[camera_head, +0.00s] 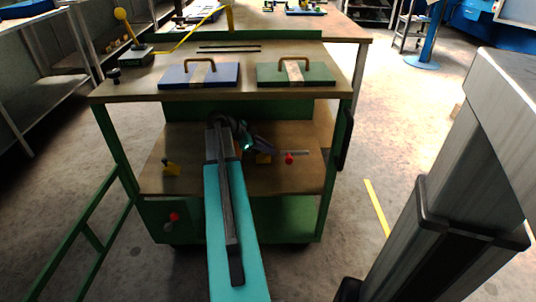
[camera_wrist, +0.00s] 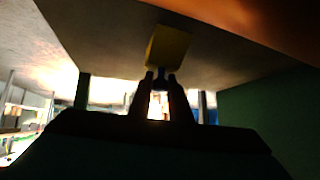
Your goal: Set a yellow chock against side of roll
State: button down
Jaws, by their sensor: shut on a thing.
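My gripper (camera_wrist: 160,76) is shut on a yellow chock (camera_wrist: 168,47), which shows at the fingertips in the wrist view. In the head view my gripper (camera_head: 265,148) is low over the cart's lower shelf, with a yellow chock (camera_head: 264,158) just under it. I cannot tell whether the chock touches the shelf. I cannot make out the roll in either view; my arm hides part of the shelf.
The lower shelf (camera_head: 205,184) lies under the cart's wooden top (camera_head: 130,88). A red knob (camera_head: 290,159) stands right of my gripper beside a thin rod. Blue (camera_head: 175,76) and green (camera_head: 270,75) plates with handles lie on top. Green posts frame the shelf.

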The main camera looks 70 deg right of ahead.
jog(key=shift+f, duration=0.75)
jog(key=c, duration=1.6)
grip_release()
jog(key=shift+c, duration=0.2)
jog(key=p+v, duration=0.2)
jog(key=v, duration=1)
jog(key=shift+s, duration=0.1)
